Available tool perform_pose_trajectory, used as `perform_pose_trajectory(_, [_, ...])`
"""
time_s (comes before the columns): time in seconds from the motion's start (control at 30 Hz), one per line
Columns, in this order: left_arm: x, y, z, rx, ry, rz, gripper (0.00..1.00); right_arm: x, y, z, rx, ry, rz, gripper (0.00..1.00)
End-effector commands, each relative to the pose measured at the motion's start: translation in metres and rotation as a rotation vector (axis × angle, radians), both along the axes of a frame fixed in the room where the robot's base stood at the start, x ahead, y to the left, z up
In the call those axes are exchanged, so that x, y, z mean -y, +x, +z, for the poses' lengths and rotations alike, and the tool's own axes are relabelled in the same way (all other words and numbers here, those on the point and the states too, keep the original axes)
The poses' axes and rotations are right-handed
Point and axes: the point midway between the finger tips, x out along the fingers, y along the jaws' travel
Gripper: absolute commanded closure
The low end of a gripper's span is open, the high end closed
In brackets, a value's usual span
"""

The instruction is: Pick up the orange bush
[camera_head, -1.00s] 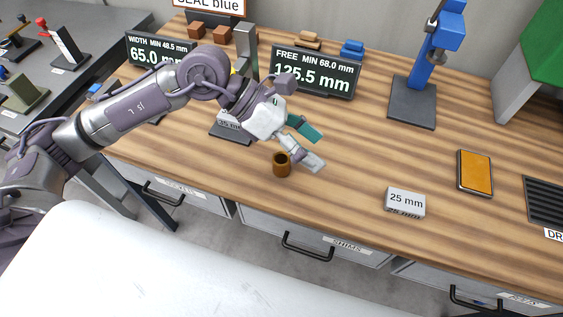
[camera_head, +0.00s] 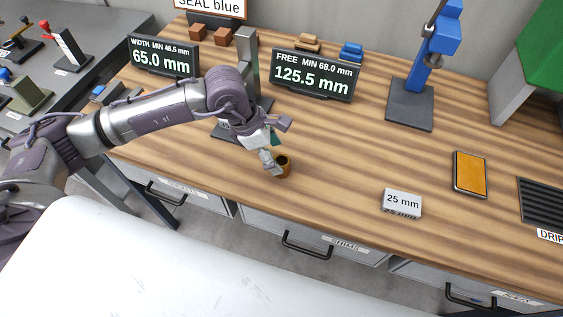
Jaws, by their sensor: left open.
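The orange bush (camera_head: 285,169) is a small brownish-orange hollow cylinder standing upright on the wooden bench (camera_head: 330,205), left of the middle. My left gripper (camera_head: 274,158) is open and right at the bush, pointing down at it from the upper left. One grey fingertip overlaps the bush's left side, and a green part of the gripper shows behind it. I cannot tell whether the fingers touch the bush. My right gripper is not in view.
A grey 25 mm block (camera_head: 402,203) and an orange-topped pad (camera_head: 469,174) lie to the right. Two display screens (camera_head: 313,75) (camera_head: 164,56) and a blue stand (camera_head: 420,80) stand behind. Bare bench lies between bush and block.

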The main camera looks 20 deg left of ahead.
Motion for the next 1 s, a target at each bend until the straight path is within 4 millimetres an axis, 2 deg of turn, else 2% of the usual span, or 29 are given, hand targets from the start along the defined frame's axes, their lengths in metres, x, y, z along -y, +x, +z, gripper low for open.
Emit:
perform_pose_trajectory(0.17, [0.006,0.008,-0.020,-0.005,-0.001,0.000,0.29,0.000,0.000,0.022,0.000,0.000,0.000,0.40])
perform_pose_trajectory(0.3, [0.013,0.011,-0.039,-0.003,-0.001,-0.001,0.29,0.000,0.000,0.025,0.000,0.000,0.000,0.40])
perform_pose_trajectory(0.6, [0.014,0.012,-0.045,0.001,-0.001,-0.001,0.29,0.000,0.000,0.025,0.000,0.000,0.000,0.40])
perform_pose_trajectory(1.0, [0.014,0.012,-0.045,0.000,-0.001,0.000,0.95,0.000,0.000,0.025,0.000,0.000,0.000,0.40])
